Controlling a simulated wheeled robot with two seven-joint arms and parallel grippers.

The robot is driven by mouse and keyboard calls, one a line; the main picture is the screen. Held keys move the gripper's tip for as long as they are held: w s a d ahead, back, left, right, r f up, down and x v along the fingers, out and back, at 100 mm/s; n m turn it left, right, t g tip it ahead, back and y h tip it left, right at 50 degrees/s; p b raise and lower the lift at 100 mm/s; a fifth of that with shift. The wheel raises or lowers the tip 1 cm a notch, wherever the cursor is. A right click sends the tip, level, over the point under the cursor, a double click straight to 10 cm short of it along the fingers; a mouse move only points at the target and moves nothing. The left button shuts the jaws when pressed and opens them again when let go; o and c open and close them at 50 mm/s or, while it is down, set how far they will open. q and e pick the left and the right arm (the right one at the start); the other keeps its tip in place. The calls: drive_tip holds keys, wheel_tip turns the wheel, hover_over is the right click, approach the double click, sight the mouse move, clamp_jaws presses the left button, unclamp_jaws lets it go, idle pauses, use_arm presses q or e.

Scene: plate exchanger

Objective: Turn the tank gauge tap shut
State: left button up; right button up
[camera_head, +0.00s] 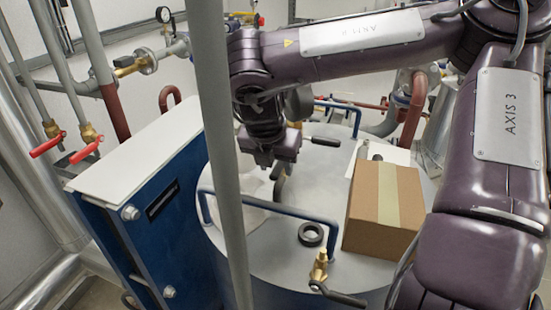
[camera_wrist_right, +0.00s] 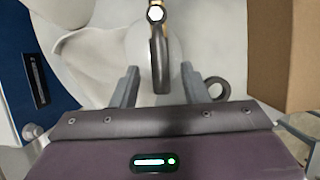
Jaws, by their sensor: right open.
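My right gripper (camera_head: 280,170) hangs over the tank (camera_head: 385,272), pointing down at its grey lid. In the right wrist view, its two fingers (camera_wrist_right: 160,76) are apart, one on each side of a dark tap lever (camera_wrist_right: 160,52). A brass tap body with a pale hex nut (camera_wrist_right: 155,14) sits at the lever's top end. Gaps show between the lever and both fingers. In the head view, the gripper hides most of this tap, and a dark curved piece (camera_head: 279,188) shows just below the fingers. My left gripper is out of view.
A cardboard box (camera_head: 384,208) stands on the lid, right of the gripper. A black ring (camera_head: 311,234), blue rails (camera_head: 275,208) and another brass tap (camera_head: 319,268) are nearer. A grey pipe (camera_head: 222,150) crosses in front. Red-handled valves (camera_head: 85,149) are at left.

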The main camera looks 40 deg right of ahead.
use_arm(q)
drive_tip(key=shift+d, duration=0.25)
use_arm(e)
drive_tip(key=shift+s, duration=0.1)
drive_tip(key=shift+c, duration=0.8)
clamp_jaws()
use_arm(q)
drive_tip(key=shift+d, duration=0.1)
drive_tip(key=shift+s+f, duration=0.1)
